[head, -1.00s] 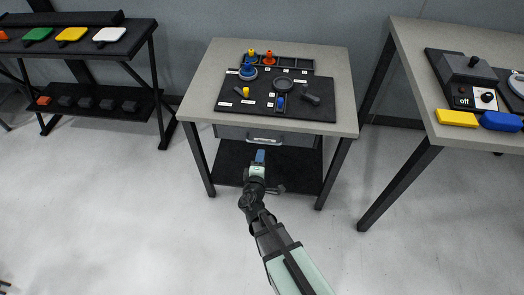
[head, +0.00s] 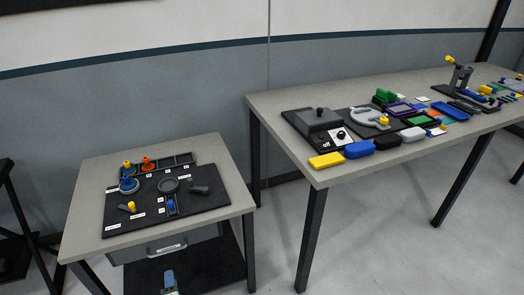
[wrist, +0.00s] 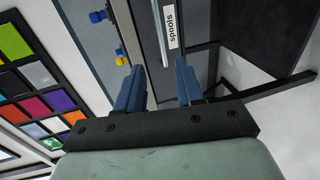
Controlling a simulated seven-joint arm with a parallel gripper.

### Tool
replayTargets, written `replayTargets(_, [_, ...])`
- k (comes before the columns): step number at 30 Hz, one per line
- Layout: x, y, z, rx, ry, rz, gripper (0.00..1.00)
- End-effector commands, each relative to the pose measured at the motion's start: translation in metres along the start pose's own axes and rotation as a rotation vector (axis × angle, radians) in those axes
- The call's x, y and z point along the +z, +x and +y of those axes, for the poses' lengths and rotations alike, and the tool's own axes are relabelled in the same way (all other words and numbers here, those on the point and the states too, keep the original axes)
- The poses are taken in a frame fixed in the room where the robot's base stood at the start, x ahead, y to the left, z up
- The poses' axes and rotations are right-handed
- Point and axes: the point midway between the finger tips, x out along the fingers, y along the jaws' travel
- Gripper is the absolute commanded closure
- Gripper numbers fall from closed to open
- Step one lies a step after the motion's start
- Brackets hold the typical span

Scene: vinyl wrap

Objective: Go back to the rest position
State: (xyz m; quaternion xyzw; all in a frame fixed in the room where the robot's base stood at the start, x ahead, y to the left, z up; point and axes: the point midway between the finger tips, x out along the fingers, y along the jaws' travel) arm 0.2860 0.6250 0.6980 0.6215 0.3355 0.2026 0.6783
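My gripper (wrist: 160,88) is open and empty in the wrist view, its two blue fingers spread apart. A label reading "spools" (wrist: 170,27) shows beyond the fingers in the wrist view.
A black mat (head: 190,213) on the small table holds pegs, a blue stacked piece and a round dish. A long table (head: 262,103) on the right carries a grey device (head: 318,117), coloured blocks and trays. Colour swatches (wrist: 30,78) show in the wrist view.

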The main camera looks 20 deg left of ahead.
Motion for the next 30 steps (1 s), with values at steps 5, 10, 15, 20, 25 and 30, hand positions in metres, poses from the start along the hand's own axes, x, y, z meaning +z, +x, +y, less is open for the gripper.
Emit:
replayTargets(5, [0.0,0.0,0.0,0.0,-0.029,-0.001,0.63])
replayTargets(10, [0.011,0.0,0.004,0.015,-0.102,-0.058,0.63])
replayTargets(15, [0.031,-0.003,-0.004,-0.027,-0.084,-0.153,0.63])
replayTargets(20, [0.051,-0.008,-0.019,-0.1,-0.035,-0.255,0.63])
replayTargets(25, [0.076,-0.024,-0.047,-0.237,0.051,-0.393,0.63])
replayTargets(30, [0.098,-0.054,-0.091,-0.435,0.149,-0.532,0.63])
